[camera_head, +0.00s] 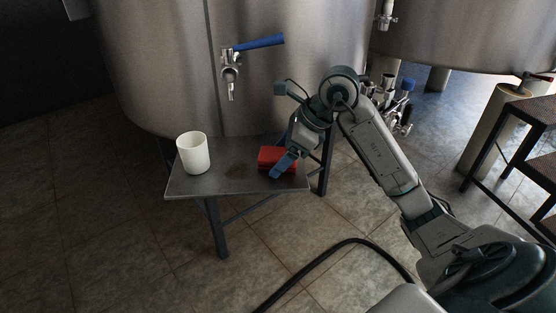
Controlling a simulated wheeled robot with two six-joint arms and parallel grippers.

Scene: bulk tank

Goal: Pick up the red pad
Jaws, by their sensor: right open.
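The red pad (268,155) lies on the right part of a small dark metal table (205,187) in front of a steel tank. My right gripper (283,165) reaches down from the right, with its blue fingers at the pad's right front side. The fingers cover part of the pad. The gripper is open, and I cannot tell whether a finger touches the pad. My left gripper does not show.
A white cup (194,154) stands on the table's left side, beside a brownish stain. A tap with a blue handle (259,43) sticks out of the tank (160,60) above. A black hose (315,261) lies on the tiled floor. Dark steps (535,108) stand at the right.

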